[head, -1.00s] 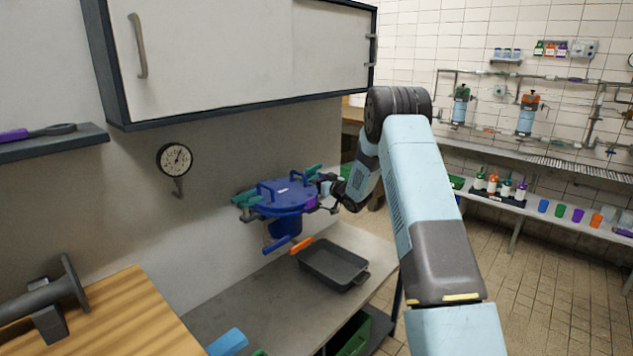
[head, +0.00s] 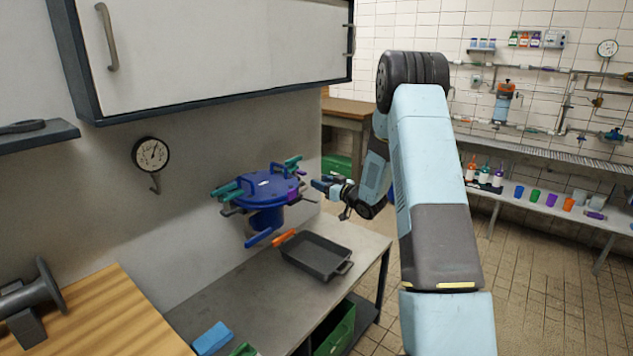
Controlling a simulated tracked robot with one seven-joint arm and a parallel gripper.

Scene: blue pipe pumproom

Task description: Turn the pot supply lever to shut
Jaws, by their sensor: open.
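A blue lidded pot (head: 264,194) is mounted against the wall over the grey bench, with teal clamps and a purple clamp around its rim. A blue lever (head: 259,238) sticks out low at its front, pointing down to the left. An orange handle (head: 285,237) shows just right of it, by the tray. I cannot tell from any label which is the supply lever. My gripper (head: 324,185) is open and empty, right of the pot at about lid height, and looks apart from it. My forearm hides what lies behind it.
A dark tray (head: 318,257) sits on the bench (head: 240,300) below the pot. A blue block (head: 211,338) lies at the bench front. A white cabinet (head: 220,50) overhangs the pot. A gauge (head: 151,154) hangs left. Tiled floor is open to the right.

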